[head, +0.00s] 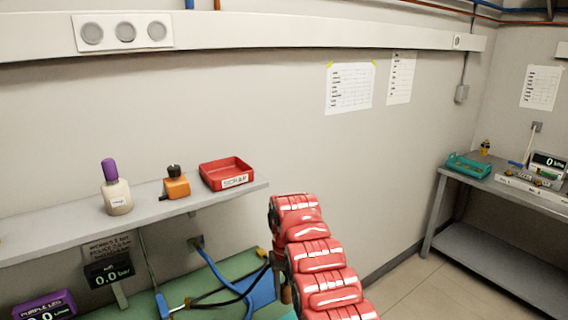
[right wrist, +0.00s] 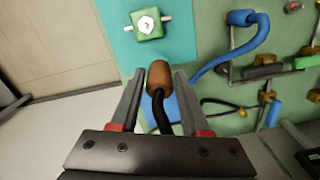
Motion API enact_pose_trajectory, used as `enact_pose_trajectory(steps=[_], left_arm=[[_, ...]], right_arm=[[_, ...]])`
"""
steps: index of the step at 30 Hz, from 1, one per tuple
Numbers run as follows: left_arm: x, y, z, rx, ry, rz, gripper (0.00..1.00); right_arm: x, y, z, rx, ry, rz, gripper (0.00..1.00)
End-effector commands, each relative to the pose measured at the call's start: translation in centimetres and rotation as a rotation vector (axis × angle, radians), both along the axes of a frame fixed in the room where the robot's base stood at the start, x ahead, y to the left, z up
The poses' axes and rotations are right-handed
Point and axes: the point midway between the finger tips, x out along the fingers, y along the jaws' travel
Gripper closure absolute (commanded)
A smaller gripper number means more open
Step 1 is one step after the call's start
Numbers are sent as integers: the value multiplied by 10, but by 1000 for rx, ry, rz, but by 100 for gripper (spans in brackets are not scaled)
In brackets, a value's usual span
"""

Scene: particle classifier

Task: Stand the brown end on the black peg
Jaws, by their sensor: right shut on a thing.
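The brown end (right wrist: 158,76) is a short brown cylinder on a black hose (right wrist: 161,118). In the right wrist view it sits between the two fingers of my right gripper (right wrist: 158,88), which is shut on it. The hose runs down from it towards the gripper body. In the head view my red right arm reaches over the bench and hides most of the gripper area. I cannot make out the black peg for certain in either view. My left gripper is not in view.
A green block with a hex nut (right wrist: 148,24) lies on a teal mat ahead of the fingers. A blue hose (right wrist: 257,36) and several fittings lie to the right. A shelf (head: 75,231) above the bench holds a bottle (head: 117,197), an orange container (head: 176,187) and a red tray (head: 208,179).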

Motion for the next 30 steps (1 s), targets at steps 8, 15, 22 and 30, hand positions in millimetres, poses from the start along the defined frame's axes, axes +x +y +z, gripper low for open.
enact_pose_trajectory(steps=[8,15,22,30], left_arm=[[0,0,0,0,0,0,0],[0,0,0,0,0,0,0],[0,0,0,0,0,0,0],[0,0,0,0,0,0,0]], right_arm=[[7,-87,35,1,-6,-150,100],[-5,-152,56,0,-6,-266,100],[-10,-163,59,0,-1,-286,100],[-9,-162,59,1,-1,-286,100]])
